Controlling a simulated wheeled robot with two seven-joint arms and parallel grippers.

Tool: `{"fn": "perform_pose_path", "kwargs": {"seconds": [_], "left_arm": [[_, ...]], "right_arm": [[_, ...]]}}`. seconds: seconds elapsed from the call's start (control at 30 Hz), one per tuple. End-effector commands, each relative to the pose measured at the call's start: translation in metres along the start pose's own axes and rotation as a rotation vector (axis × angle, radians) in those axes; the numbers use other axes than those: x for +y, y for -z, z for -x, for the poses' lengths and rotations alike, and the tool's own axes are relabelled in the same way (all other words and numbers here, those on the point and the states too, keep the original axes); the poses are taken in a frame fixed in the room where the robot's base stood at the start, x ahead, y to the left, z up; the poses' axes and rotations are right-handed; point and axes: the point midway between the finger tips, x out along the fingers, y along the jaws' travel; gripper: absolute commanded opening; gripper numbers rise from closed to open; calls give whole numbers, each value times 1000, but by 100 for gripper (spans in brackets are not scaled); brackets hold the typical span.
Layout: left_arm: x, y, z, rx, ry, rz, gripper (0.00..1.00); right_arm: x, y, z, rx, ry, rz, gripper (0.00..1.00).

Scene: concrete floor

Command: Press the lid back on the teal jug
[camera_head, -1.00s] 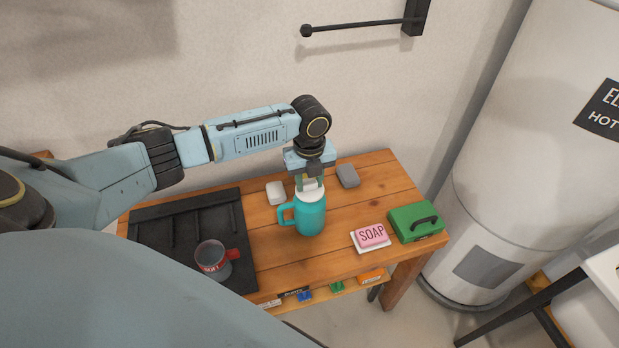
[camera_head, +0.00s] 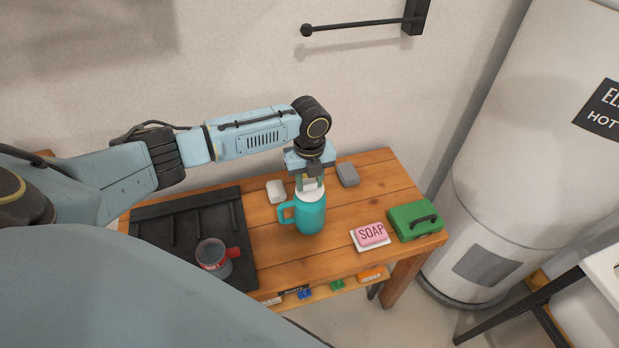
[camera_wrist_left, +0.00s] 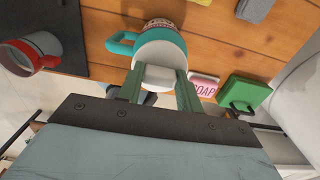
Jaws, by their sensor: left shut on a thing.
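The teal jug (camera_head: 311,217) stands upright on the wooden table, its handle to the left. A white lid (camera_head: 311,194) sits at the top of the jug. My left gripper (camera_head: 309,183) points down over the jug and is shut on the lid. In the left wrist view the two green fingers of my left gripper (camera_wrist_left: 160,88) are on either side of the white lid (camera_wrist_left: 160,55), with the teal jug (camera_wrist_left: 127,44) behind it. I cannot tell whether the lid is fully seated. My right gripper is not in view.
On the table (camera_head: 285,260) are a black rack (camera_head: 178,215) with a clear, red-handled mug (camera_head: 212,256), a white block (camera_head: 276,191), a grey block (camera_head: 347,175), pink soap (camera_head: 371,233) on a white dish and a green box (camera_head: 410,222). A white tank (camera_head: 500,160) stands to the right.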

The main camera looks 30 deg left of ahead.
Motion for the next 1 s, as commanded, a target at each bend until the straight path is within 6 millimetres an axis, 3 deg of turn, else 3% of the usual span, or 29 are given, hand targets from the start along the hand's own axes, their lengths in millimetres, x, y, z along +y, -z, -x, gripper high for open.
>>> {"fn": "perform_pose_path", "kwargs": {"seconds": [1.0], "left_arm": [[0,0,-1,0,1,0,14]], "right_arm": [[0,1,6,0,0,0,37]]}}
